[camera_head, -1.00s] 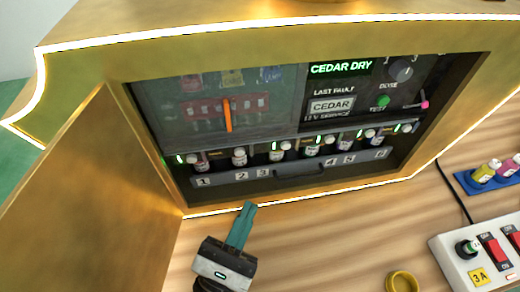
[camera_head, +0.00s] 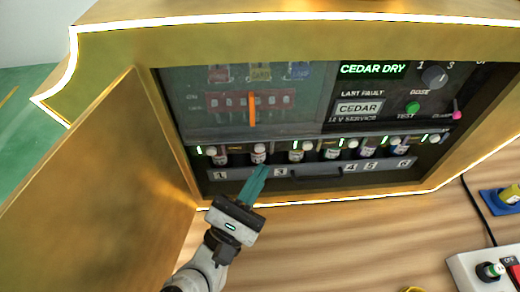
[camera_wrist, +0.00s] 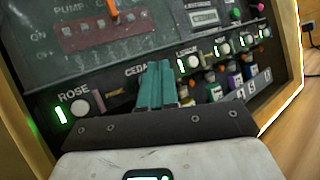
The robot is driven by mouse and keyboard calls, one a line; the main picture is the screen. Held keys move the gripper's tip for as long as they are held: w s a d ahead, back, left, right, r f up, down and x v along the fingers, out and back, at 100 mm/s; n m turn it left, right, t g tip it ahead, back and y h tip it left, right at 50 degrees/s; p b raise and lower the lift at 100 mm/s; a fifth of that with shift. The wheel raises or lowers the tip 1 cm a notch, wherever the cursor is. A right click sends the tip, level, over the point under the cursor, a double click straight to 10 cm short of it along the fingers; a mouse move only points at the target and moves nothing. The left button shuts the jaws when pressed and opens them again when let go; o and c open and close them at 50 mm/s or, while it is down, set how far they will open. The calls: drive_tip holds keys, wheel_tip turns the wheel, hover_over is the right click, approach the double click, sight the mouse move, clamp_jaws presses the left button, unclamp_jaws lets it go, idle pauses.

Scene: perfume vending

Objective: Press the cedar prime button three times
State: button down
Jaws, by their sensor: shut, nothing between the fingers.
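The cedar prime button (camera_head: 260,147) is the second white round button from the left in the row inside the gold cabinet. In the wrist view its "CEDAR" label (camera_wrist: 136,71) shows partly, and my fingers hide the button. The light beside it looks dark, while the others glow green. My gripper (camera_head: 264,168) has its teal fingers shut and empty, tips just below and in front of the cedar button. In the wrist view the fingers (camera_wrist: 160,66) point at that spot; I cannot tell whether they touch. A display (camera_head: 372,69) reads "CEDAR DRY".
The rose button (camera_wrist: 80,108) is close on the left. Small bottles stand under the buttons, behind a numbered ledge (camera_head: 320,180). The open gold door (camera_head: 100,180) is at the left. An orange lever (camera_head: 252,108) and green test button (camera_head: 412,108) are above. A power strip (camera_head: 470,268) lies right.

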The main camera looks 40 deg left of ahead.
drive_tip(key=shift+w+a+b, duration=0.35)
drive_tip(key=shift+w+a, duration=0.3)
drive_tip(key=shift+a, duration=0.05)
drive_tip(key=shift+w+a+f, duration=0.1)
idle(1.6)
drive_tip(key=shift+w+a+b, duration=0.15)
drive_tip(key=shift+a+b, duration=0.1)
drive_tip(key=shift+b, duration=0.15)
drive_tip(key=shift+w+a+b, duration=0.3)
drive_tip(key=shift+b, duration=0.05)
idle(0.7)
idle(0.3)
drive_tip(key=shift+s+d, duration=0.6)
drive_tip(key=shift+d, duration=0.05)
drive_tip(key=shift+s+d+p, duration=0.4)
drive_tip(key=shift+s+d, duration=1.2)
drive_tip(key=shift+d, duration=0.3)
idle(1.3)
